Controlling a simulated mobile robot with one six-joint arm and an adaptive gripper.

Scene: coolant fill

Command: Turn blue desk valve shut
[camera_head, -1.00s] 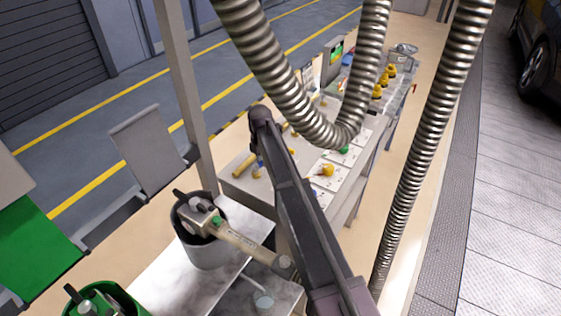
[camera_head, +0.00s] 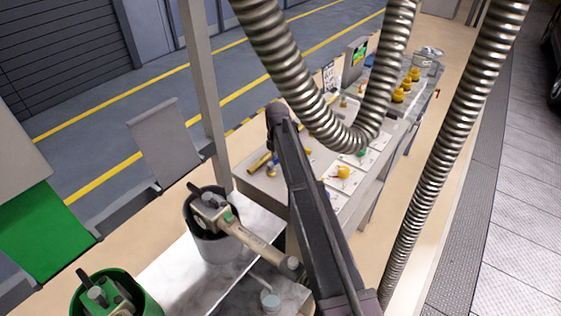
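A long workbench (camera_head: 276,190) runs away behind my dark arm, with small fittings on white plates. A small blue and yellow fitting (camera_head: 271,171) stands near its front left, just left of my arm; it is too small to tell whether it is the blue desk valve or how its handle is turned. A yellow knob (camera_head: 343,172) and a green fitting (camera_head: 361,153) are right of my arm. My arm crosses the middle of the view, and its upper bend is left of the hanging hose. I cannot see my gripper; it is out of view or hidden.
Ribbed metal hoses (camera_head: 451,150) hang in front of the bench. A grey bucket (camera_head: 222,244) and a green bucket (camera_head: 150,304) hold tools at the lower left. A grey post (camera_head: 202,85) stands behind. Several yellow bottles (camera_head: 397,95) are at the far end.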

